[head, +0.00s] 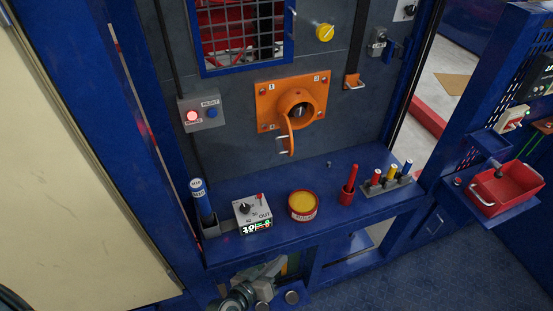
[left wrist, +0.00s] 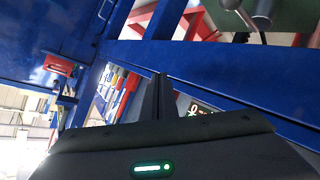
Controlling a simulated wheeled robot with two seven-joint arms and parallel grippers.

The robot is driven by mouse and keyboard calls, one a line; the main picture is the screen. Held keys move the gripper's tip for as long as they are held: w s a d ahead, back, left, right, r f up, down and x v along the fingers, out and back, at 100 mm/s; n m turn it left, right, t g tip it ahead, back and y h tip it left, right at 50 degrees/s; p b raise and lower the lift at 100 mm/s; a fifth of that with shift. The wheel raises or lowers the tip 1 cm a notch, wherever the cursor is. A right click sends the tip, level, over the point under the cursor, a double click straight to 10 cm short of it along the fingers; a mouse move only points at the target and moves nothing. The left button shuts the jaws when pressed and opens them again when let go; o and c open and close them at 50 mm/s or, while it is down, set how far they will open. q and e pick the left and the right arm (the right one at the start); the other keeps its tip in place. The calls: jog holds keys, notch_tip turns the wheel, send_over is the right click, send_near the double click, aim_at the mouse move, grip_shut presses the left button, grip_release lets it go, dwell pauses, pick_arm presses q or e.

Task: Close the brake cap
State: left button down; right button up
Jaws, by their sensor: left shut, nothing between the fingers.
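The brake housing is an orange plate (head: 265,104) on the grey wall with a round orange collar (head: 297,108) and a dark centre. An orange cap or lever (head: 285,137) hangs down from the collar's lower left, and the collar's front is uncovered. My left gripper shows in the left wrist view (left wrist: 158,95) with its dark fingers together and nothing between them. In the head view grey parts of my arm show low at the bottom centre, below the blue shelf and well apart from the orange housing. My right gripper is not in view.
A red bin (head: 507,190) stands at right. Space before the wall above the shelf is free.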

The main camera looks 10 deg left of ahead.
pick_arm(q)
jog(key=w+r+n+t+y, duration=0.1)
jog(key=w+r+n+t, duration=0.15)
jog(key=r, duration=0.55)
jog(key=w+r+n+t, duration=0.2)
jog(key=w+r+t, duration=0.1)
jog(key=r, duration=0.5)
jog(key=w+a+r+n+y, duration=0.1)
jog(key=a+r+n+y, duration=0.3)
jog(key=r+n, duration=0.2)
jog(key=w+a+r+n+y+p, duration=0.1)
jog(key=a+r+n+y, duration=0.3)
jog(key=r+n, duration=0.3)
jog(key=shift+w+a+n+y, duration=0.15)
jog(key=shift+a+n+y, duration=0.15)
jog(key=shift+n, duration=0.15)
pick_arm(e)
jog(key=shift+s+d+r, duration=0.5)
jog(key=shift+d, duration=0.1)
pick_arm(q)
jog(key=shift+w+r, duration=0.1)
jog(key=shift+r, duration=0.05)
